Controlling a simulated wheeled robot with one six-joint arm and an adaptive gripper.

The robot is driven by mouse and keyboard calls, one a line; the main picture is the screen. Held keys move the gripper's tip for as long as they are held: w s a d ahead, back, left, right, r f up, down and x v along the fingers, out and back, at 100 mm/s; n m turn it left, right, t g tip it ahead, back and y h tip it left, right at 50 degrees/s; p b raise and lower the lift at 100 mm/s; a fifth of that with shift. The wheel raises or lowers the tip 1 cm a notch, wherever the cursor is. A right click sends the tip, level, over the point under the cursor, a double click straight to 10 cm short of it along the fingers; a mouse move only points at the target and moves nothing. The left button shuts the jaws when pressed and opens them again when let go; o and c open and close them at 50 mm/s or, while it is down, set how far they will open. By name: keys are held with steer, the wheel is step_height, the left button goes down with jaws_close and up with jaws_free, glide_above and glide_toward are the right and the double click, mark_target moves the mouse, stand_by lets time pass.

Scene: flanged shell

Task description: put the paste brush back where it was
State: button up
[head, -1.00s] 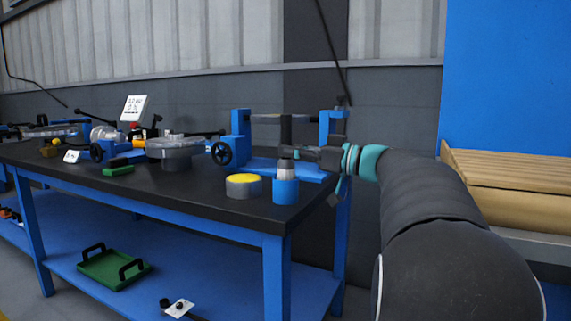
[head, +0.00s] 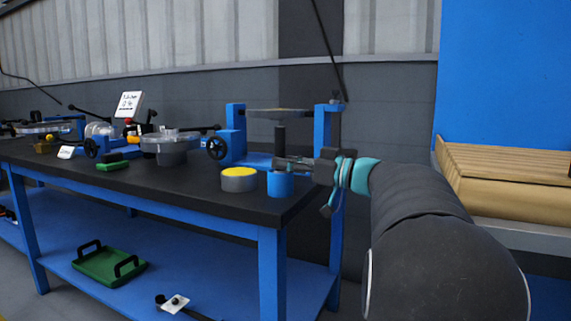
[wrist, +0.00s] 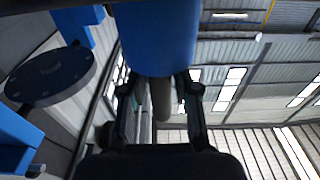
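The paste brush stands upright in a blue cup (head: 280,184) at the near right corner of the dark bench top. Its dark handle (head: 280,138) rises above the cup, and its lower end is hidden inside. In the wrist view the handle (wrist: 160,98) runs out of the blue cup (wrist: 160,45). My gripper (head: 284,163) reaches in from the right, just above the cup rim. In the wrist view the two fingers of my gripper (wrist: 160,88) stand apart on either side of the handle, with a visible gap on each side.
A grey tin with a yellow top (head: 239,179) stands close left of the cup. Behind is a blue fixture (head: 236,132) with a dark round plate (head: 279,112), which also shows in the wrist view (wrist: 52,76). A grey round part (head: 171,150) lies further left.

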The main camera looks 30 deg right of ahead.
steer(key=shift+o, duration=0.8)
steer(key=shift+r, duration=0.15)
steer(key=v, duration=0.7)
steer(key=shift+s+d, duration=0.15)
steer(key=shift+s, duration=0.05)
